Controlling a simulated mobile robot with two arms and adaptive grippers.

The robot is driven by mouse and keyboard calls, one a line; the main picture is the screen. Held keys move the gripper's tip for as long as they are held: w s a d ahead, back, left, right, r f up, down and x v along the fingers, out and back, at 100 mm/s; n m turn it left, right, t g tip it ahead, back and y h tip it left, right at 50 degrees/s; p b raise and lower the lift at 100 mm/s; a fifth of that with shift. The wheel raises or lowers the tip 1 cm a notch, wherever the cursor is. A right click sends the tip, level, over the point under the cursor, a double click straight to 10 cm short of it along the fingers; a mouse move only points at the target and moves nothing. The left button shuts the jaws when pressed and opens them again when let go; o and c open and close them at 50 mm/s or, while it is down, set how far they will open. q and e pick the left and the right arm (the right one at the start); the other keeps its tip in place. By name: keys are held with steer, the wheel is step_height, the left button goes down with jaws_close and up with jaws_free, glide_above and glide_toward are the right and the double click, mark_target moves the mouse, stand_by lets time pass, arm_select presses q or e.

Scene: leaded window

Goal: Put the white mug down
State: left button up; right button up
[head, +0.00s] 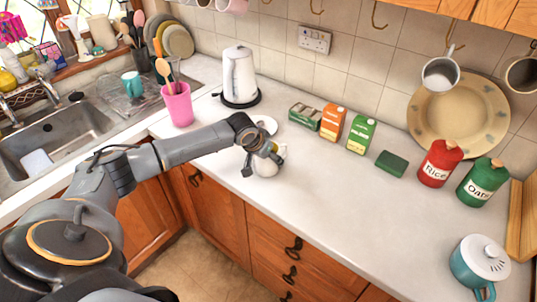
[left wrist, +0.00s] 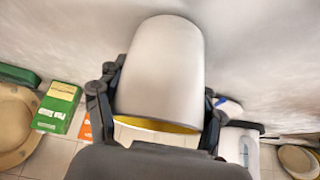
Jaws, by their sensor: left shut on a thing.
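A white mug with a yellow inside (left wrist: 163,70) fills the middle of the left wrist view. My left gripper (left wrist: 160,112) is shut on it, one finger on each side. In the head view the mug (head: 266,167) shows partly behind my left gripper (head: 262,160), low over the worktop (head: 330,205) near its front edge. The mug looks about upright. I cannot tell whether its base touches the worktop. My right gripper is not in view.
A small whitish item (head: 265,124) lies just behind the gripper. A dark green tin (head: 305,116), orange box (head: 333,121) and green box (head: 361,135) stand at the back. The kettle (head: 239,76) and pink pot (head: 177,106) are left. The worktop's middle right is clear.

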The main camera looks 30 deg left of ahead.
arm_select(q)
steer(key=o, duration=1.8)
steer(key=shift+f, duration=0.1)
steer(key=shift+c, duration=0.2)
steer(key=shift+s+r, duration=0.25)
steer(key=shift+r, duration=0.25)
steer(key=b+v, duration=0.2)
steer(key=v, duration=0.9)
